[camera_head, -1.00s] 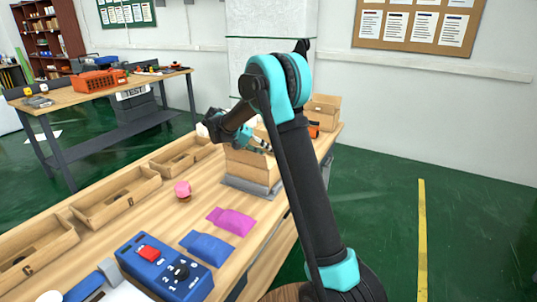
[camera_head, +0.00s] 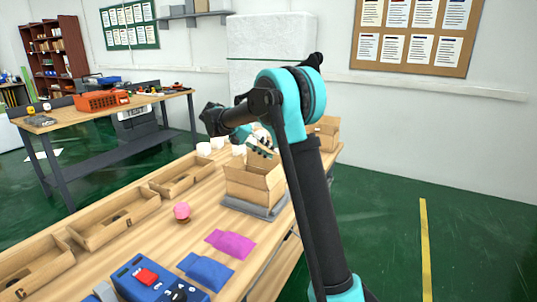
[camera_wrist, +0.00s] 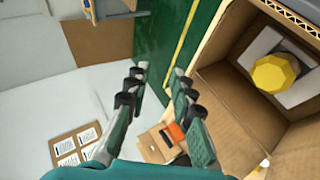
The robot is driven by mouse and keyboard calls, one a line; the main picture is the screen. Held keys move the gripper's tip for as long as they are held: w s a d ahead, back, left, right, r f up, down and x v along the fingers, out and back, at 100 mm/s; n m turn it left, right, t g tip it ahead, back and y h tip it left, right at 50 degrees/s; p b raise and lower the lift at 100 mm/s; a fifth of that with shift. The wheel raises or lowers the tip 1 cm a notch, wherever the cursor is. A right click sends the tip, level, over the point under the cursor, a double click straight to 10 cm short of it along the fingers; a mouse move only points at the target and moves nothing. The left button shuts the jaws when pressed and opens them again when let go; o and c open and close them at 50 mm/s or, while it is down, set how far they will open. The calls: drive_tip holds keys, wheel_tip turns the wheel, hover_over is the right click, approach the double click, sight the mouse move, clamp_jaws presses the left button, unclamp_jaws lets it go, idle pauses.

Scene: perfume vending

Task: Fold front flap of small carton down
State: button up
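The small carton (camera_head: 253,189) stands on a grey plate (camera_head: 246,207) near the right edge of the bench. Its top is open in the head view. The wrist view shows its brown inner wall (camera_wrist: 243,108) on the right, with a yellow faceted object (camera_wrist: 279,73) on a white insert inside. Which flaps stand up is hard to tell. My gripper (camera_head: 262,147) is above the carton's far side in the head view, partly hidden by my arm. In the wrist view my gripper (camera_wrist: 158,80) has its fingers apart with nothing between them, beside the carton.
A second open carton (camera_head: 326,130) stands behind my arm at the bench's far end. Wooden trays (camera_head: 117,216) line the left side. A pink-topped item (camera_head: 182,211), a magenta pouch (camera_head: 230,243), a blue pouch (camera_head: 206,270) and a blue control box (camera_head: 150,282) lie in front.

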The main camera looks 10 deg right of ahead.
drive_tip(key=m+t+y, duration=0.1)
drive_tip(key=t+y, duration=0.2)
drive_tip(key=y, duration=0.2)
approach(273, 171)
drive_tip(key=x, duration=1)
drive_tip(key=shift+w+f, duration=0.1)
drive_tip(key=shift+w, duration=0.05)
drive_tip(key=shift+c, duration=0.6)
clamp_jaws()
